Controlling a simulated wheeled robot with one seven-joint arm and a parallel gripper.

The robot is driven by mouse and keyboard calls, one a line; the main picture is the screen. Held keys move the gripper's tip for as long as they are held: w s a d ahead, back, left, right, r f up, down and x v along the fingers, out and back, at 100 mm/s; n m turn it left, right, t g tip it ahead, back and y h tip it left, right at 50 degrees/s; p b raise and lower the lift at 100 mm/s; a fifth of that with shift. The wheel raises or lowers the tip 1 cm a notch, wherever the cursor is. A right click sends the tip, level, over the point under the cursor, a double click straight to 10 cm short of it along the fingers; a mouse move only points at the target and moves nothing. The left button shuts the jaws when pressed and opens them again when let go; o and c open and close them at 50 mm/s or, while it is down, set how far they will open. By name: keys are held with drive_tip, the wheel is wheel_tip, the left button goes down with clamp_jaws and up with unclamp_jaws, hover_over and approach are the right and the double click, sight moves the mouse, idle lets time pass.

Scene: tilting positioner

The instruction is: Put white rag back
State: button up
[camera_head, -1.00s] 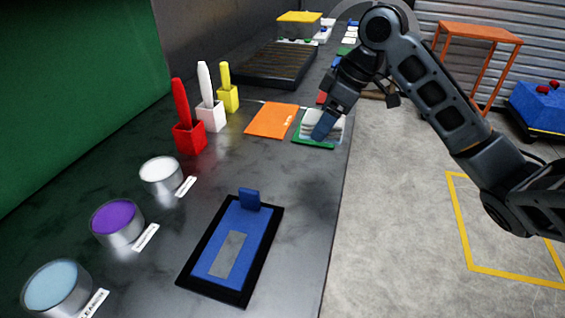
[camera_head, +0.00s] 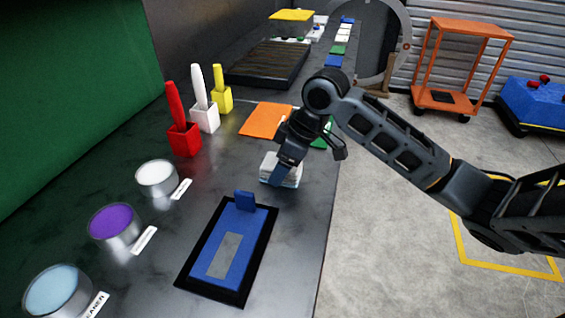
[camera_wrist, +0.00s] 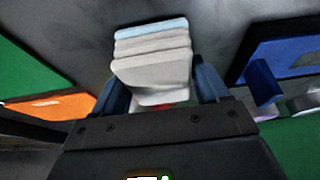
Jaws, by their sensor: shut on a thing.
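The white rag (camera_head: 271,161) is a folded stack with a pale blue layer, over the dark bench between the green mat and the blue tray. My gripper (camera_head: 284,174) is shut on it, its blue fingers on either side of the rag (camera_wrist: 152,72) in the wrist view. The rag seems slightly above the bench, but the gap is hard to judge. The green mat (camera_head: 322,140) is partly hidden behind my gripper.
An orange mat (camera_head: 262,119) lies behind and left. The blue tray (camera_head: 212,245) in a black frame, with an upright blue block (camera_head: 244,201), is in front. Red (camera_head: 184,138), white (camera_head: 206,116) and yellow (camera_head: 222,99) holders and several round tins (camera_head: 156,178) stand left.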

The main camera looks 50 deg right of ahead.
drive_tip(key=shift+f, duration=0.2)
drive_tip(key=o, duration=0.9)
drive_tip(key=shift+o, duration=0.2)
drive_tip(key=shift+r, duration=0.1)
drive_tip(key=shift+r, duration=0.1)
drive_tip(key=v, duration=1.2)
drive_tip(key=shift+b, duration=0.35)
drive_tip(key=shift+w, duration=0.1)
